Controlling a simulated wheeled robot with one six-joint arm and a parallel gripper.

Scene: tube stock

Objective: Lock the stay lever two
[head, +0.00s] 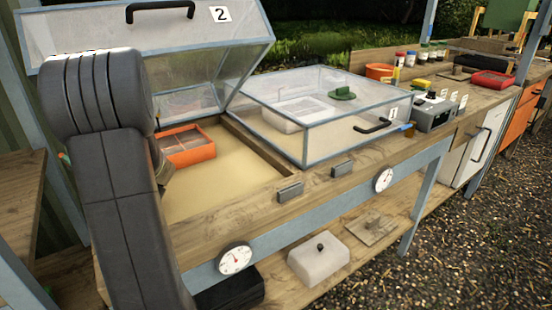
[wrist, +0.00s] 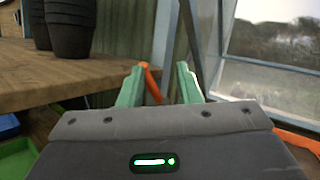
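The lid marked 2 (head: 150,35) stands propped open over its bed in the head view. In the wrist view an orange lever (wrist: 151,84), which looks like stay lever two, sits between the fingers of my gripper (wrist: 161,76), nearer the left finger. The green fingers are apart; whether one touches the lever I cannot tell.
An orange tray (head: 187,147) lies in the open bed. The lid marked 1 (head: 325,100) is shut beside it. In the wrist view, a wooden bench (wrist: 60,78) with black pots (wrist: 70,28) is at left, and a glazed lid panel (wrist: 270,85) is close at right.

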